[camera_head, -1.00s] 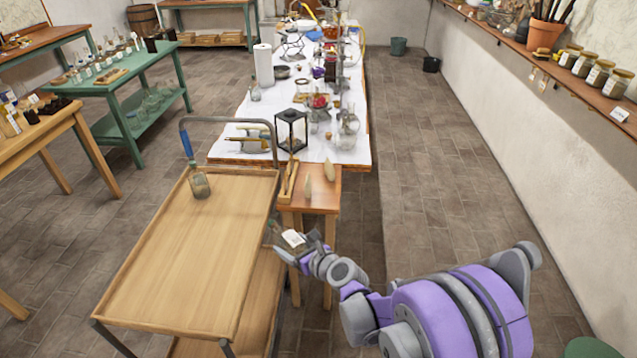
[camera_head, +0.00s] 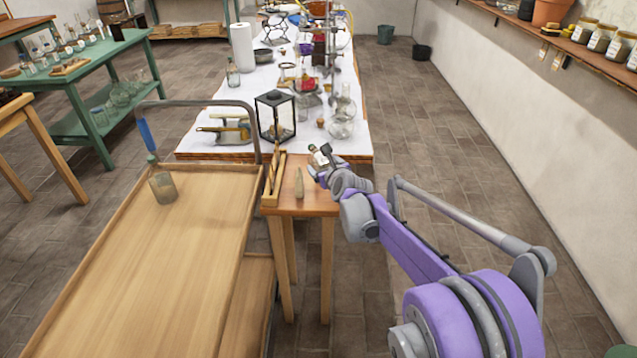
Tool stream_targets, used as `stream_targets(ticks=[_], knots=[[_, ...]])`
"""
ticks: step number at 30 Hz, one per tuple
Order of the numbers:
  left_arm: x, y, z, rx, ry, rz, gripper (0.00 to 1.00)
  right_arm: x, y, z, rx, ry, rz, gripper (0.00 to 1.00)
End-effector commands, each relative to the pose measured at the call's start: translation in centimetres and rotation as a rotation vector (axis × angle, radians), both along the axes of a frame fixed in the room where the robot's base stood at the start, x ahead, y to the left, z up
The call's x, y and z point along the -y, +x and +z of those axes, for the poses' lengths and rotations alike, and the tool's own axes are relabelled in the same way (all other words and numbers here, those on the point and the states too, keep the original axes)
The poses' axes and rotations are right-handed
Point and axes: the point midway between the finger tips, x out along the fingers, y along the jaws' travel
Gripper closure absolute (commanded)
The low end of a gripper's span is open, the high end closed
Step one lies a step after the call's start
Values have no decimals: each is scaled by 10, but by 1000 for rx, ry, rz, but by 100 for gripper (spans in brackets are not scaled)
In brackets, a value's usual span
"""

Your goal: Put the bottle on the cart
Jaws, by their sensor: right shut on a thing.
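The wooden-topped cart (camera_head: 130,275) fills the lower left of the head view. My right gripper (camera_head: 322,167) is shut on a small bottle (camera_head: 318,156) with a pale label. It is by the right end of the small wooden table (camera_head: 310,203), to the right of the cart. The gripper partly hides this bottle, and I cannot tell how high it is held. Another glass bottle (camera_head: 163,187) stands on the cart's far left part. My left gripper is not in view.
The small table carries a narrow wooden rack (camera_head: 273,180) and a pale pointed object (camera_head: 299,183). Behind it, a white-covered table holds a black lantern (camera_head: 275,117) and much glassware. Most of the cart top is clear.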

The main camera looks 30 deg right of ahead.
Motion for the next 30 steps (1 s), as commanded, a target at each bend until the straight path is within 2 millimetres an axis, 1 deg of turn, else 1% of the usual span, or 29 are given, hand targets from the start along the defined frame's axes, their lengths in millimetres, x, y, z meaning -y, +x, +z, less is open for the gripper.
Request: stream_targets(ticks=[1, 3, 8, 13, 15, 22, 26, 27, 29, 30], knots=[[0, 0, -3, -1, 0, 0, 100, 0, 0, -10, 1, 0, 0, 100], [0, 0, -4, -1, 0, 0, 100, 0, 0, -17, 1, 1, 0, 100], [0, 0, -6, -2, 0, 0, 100, 0, 0, -28, 1, 1, 0, 100], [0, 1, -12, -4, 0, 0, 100, 0, 0, -52, 0, 1, 0, 100], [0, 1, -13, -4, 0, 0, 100, 0, 0, -59, 1, 1, 0, 100], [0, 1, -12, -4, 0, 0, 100, 0, 0, -59, 1, 1, 0, 100], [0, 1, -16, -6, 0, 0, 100, 0, 0, -63, 1, 1, 0, 100], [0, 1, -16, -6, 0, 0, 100, 0, 0, -63, 0, 0, 1, 13], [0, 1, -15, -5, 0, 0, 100, 0, 0, -62, 0, 0, 1, 3], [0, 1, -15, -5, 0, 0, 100, 0, 0, -62, 0, 0, 1, 0]])
